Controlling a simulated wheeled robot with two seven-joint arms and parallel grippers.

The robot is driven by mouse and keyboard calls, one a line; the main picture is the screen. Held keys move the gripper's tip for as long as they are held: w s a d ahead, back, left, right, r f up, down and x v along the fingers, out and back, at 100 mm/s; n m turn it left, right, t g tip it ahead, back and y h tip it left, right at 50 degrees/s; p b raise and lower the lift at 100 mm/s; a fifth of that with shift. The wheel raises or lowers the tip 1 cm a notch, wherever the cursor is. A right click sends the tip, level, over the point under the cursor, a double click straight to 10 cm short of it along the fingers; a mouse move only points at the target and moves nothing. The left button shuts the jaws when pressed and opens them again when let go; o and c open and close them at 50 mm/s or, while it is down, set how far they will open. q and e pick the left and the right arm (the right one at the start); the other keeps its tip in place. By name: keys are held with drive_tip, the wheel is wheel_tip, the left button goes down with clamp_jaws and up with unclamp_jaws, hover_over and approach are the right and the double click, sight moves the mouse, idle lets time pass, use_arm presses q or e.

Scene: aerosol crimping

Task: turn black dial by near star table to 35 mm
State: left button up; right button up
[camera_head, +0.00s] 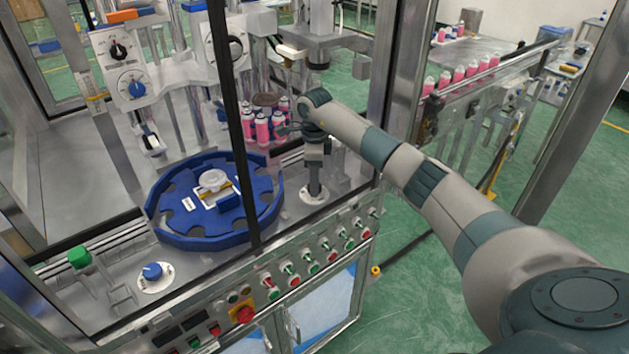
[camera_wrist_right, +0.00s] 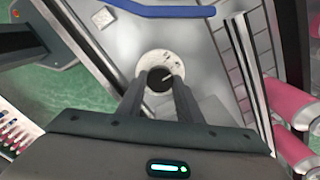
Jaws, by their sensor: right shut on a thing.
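The black dial (camera_wrist_right: 159,80) stands on a round white scale plate (camera_wrist_right: 158,60) beside the blue star table. The plate also shows in the head view (camera_head: 313,196), right of the table. My right gripper (camera_head: 315,182) points straight down over it. In the wrist view, its two fingers (camera_wrist_right: 160,88) are shut around the dial, one on each side. A pale pointer line shows on the dial's top. The scale figures are too small to read. The star table (camera_head: 163,222) is a blue ring around a blue star wheel. My left gripper is not in view.
Several pink cans (camera_head: 262,130) stand behind the star table. A dark frame post (camera_head: 238,150) crosses in front of the table. A blue dial (camera_head: 152,271) is at the front left. A row of buttons (camera_head: 310,258) lines the front panel.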

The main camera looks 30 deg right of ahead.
drive_tip(key=shift+m+b, duration=0.9)
drive_tip(key=shift+m, duration=0.3)
drive_tip(key=m+b, duration=0.1)
drive_tip(key=m, duration=0.1)
drive_tip(key=shift+m, duration=0.3)
drive_tip(key=m+b, duration=0.2)
drive_tip(key=m, duration=0.2)
drive_tip(key=shift+m, duration=0.4)
drive_tip(key=shift+r, duration=0.1)
drive_tip(key=o, duration=1)
drive_tip(key=shift+o, duration=0.2)
